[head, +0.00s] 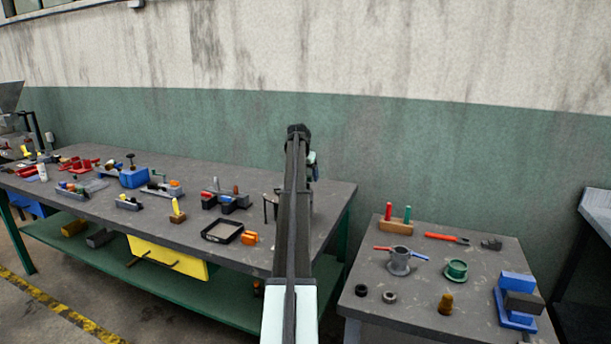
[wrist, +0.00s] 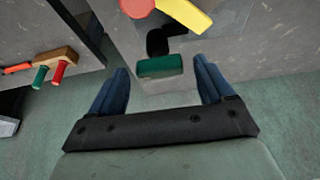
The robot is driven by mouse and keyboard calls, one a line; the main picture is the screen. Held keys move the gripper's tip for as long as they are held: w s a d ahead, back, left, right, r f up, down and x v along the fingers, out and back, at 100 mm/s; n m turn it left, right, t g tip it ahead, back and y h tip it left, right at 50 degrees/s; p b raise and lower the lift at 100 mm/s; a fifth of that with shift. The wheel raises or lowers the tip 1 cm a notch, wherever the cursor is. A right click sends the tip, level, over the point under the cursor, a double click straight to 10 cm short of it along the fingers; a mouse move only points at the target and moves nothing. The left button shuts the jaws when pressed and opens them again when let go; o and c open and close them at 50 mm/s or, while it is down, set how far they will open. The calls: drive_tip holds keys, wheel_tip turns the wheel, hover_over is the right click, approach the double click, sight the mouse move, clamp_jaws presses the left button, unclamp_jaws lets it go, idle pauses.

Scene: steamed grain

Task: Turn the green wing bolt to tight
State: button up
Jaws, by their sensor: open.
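The green wing bolt (wrist: 160,67) shows in the wrist view as a flat green bar in front of a dark part. My gripper (wrist: 161,63) is open, with one blue finger on each side of the green bar. There is a clear gap between each finger and the bar, and I cannot tell how deep the bar sits between them. Nothing is held. In the head view my arm covers the bolt and most of the gripper, at the right end of the long bench.
A red and yellow part (wrist: 180,12) lies just beyond the bolt. A wooden block (wrist: 55,59) with red and green handles is on the right-hand table (head: 400,325). The long bench (head: 130,212) holds a black tray (head: 222,232) and several tools. A gap separates the bench and table.

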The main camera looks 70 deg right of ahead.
drive_tip(key=v, duration=1.3)
drive_tip(key=shift+a+r, duration=0.2)
drive_tip(key=shift+r, duration=0.1)
